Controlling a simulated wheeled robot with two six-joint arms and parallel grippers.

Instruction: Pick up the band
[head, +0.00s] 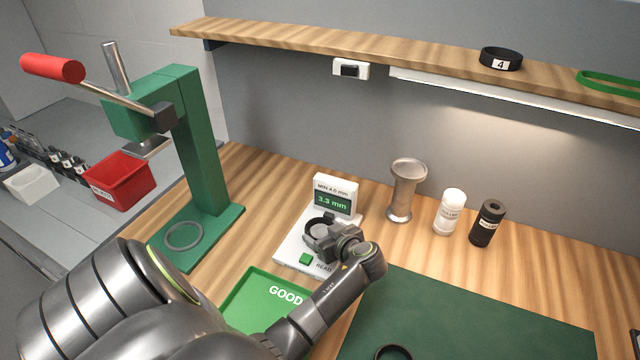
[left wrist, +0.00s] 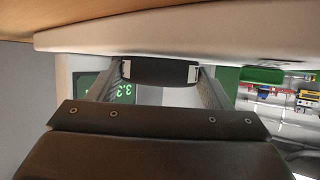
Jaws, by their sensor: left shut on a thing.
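A black band (head: 316,228) is at the white thickness gauge (head: 292,246), whose display reads 3.3 mm under "MIN 4.0 mm". My left gripper (head: 324,234) reaches over the gauge from the front and is shut on this band. In the left wrist view the dark band (left wrist: 160,72) spans between the two fingertips, with part of the green display behind it. The gripper hides part of the band in the head view, so I cannot tell whether the band still touches the gauge. My right gripper is not in view.
A green GOOD tray (head: 246,302) lies under my forearm. A green press (head: 200,150) and red bin (head: 120,180) are left. A metal spool (head: 403,190), white bottle (head: 449,212) and black bottle (head: 487,222) stand behind. Another black ring (head: 393,351) lies on the green mat (head: 470,320).

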